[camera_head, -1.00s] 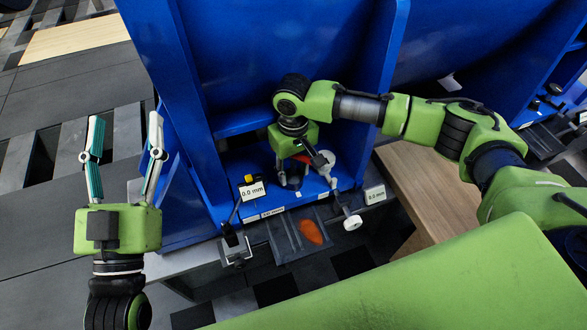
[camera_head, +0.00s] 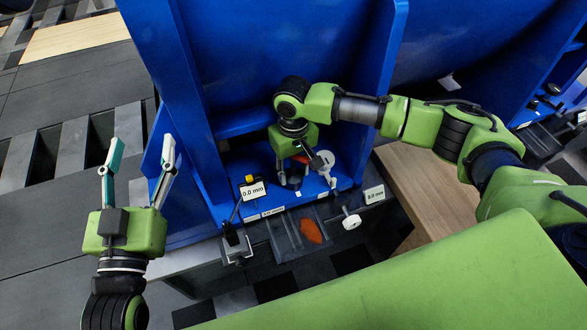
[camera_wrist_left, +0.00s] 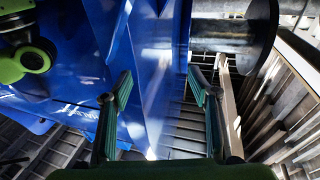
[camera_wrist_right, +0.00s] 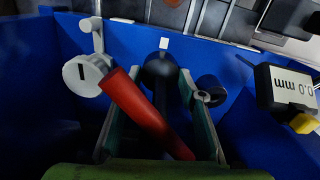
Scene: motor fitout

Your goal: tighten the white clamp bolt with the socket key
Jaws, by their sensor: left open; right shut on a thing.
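My right gripper (camera_head: 294,168) points down inside the blue bay, shut on a tool, seemingly the socket key. In the right wrist view a red shaft (camera_wrist_right: 145,115) slants across the fingers, and a dark round-ended bar (camera_wrist_right: 160,70) lies between them; I cannot tell how they join. A white round slotted piece (camera_wrist_right: 88,75) with a stalk is at the red shaft's far end, also visible beside the gripper in the head view (camera_head: 323,161). A white knob (camera_head: 351,221) is at the bay's front edge. I cannot tell which is the clamp bolt. My left gripper (camera_head: 141,142) is open and empty, left of the bay.
Gauges reading 0.0 mm stand left (camera_head: 253,190) and right (camera_head: 374,194) of the bay front. A dark tray (camera_head: 287,243) with an orange piece (camera_head: 311,231) is in front. Blue upright walls (camera_head: 174,110) flank the bay.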

